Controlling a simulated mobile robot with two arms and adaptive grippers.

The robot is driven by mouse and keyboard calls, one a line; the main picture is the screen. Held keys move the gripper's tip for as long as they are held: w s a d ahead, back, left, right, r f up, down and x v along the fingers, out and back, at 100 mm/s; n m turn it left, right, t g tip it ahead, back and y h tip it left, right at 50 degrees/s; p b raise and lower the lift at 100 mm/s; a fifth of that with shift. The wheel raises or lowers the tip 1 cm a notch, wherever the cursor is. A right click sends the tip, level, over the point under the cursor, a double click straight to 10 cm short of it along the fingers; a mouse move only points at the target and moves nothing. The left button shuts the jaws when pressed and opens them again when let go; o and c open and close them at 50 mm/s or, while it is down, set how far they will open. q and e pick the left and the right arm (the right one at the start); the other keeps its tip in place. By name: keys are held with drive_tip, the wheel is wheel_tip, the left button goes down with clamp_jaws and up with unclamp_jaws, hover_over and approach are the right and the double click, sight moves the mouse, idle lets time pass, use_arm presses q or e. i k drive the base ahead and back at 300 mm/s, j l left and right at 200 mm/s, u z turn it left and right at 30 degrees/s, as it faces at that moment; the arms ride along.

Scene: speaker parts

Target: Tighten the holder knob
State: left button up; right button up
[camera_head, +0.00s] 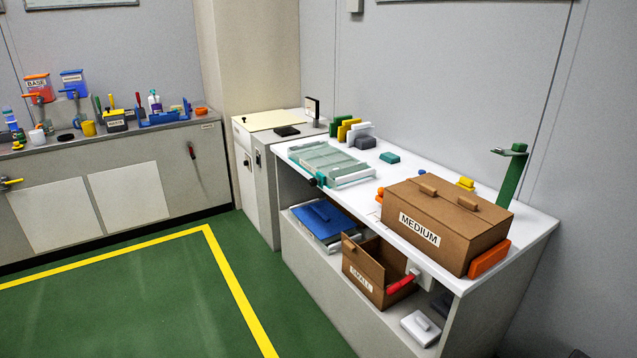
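No part labelled as the holder knob can be made out for sure. A teal and grey flat frame (330,163) lies on the white bench top, with a small dark knob-like part (315,182) at its front corner. A green upright stand (512,172) with a grey arm at its top stands at the bench's right end. Its lower part is hidden behind the box marked MEDIUM. How tight any knob is cannot be seen. Neither of my grippers is in view.
The brown MEDIUM box (446,222) fills the bench's right front. An open brown SMALL box (376,272) and a blue-topped case (322,219) sit on the shelf below. A cluttered counter (110,131) stands at the left. The green floor (110,300) is clear.

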sight(313, 182)
drive_tip(key=i+l+u, duration=0.1)
drive_tip(key=i+u, duration=0.4)
drive_tip(key=i, duration=0.45)
drive_tip(key=i+u, duration=0.1)
drive_tip(key=i, duration=1.25)
